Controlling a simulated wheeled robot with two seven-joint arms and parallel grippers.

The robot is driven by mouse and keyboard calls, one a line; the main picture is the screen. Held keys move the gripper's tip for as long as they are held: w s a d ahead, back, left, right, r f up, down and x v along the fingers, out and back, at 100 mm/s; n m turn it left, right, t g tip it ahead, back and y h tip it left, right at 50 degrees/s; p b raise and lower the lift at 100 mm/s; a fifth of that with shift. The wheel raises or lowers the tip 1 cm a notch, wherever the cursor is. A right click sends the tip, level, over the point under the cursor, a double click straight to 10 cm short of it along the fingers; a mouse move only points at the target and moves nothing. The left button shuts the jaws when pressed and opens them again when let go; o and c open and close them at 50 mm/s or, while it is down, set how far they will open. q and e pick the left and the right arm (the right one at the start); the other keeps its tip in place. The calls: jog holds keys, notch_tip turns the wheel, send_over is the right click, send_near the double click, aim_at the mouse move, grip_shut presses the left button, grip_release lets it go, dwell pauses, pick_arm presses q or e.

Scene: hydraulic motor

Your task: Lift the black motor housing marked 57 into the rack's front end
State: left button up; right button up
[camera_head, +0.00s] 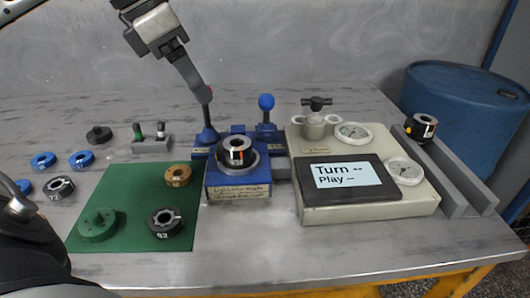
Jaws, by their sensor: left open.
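A black motor housing (237,151) with an orange and white mark stands in the blue fixture (238,190). A second black housing (421,127) with an orange mark sits at the back end of the grey rack (462,186); the rack's front end is empty. I cannot read a 57 on either. The right gripper is out of view.
A green mat (120,240) holds a green part (98,224), a brown ring (178,176) and a black ring (166,223). Blue rings (81,158) lie further left. A beige console (370,209) stands between fixture and rack. A blue drum (465,100) is behind the rack. The table front is clear.

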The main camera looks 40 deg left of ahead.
pick_arm(q)
jog(key=w+f, duration=0.1)
jog(key=f, duration=0.1)
send_near(236, 143)
jog(key=d+f, duration=0.1)
jog(key=f, duration=0.1)
jog(key=shift+d+f, duration=0.4)
jog(key=shift+x, duration=0.85)
jog(key=x, duration=0.4)
jog(key=shift+w+a, duration=0.1)
jog(key=shift+a, duration=0.1)
jog(key=shift+w+d+f, duration=0.15)
jog(key=shift+f, duration=0.15)
jog(key=shift+c, duration=0.6)
jog(key=c, duration=1.4)
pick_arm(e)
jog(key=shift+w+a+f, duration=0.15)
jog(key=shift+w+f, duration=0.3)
pick_arm(q)
jog(key=shift+r, duration=0.1)
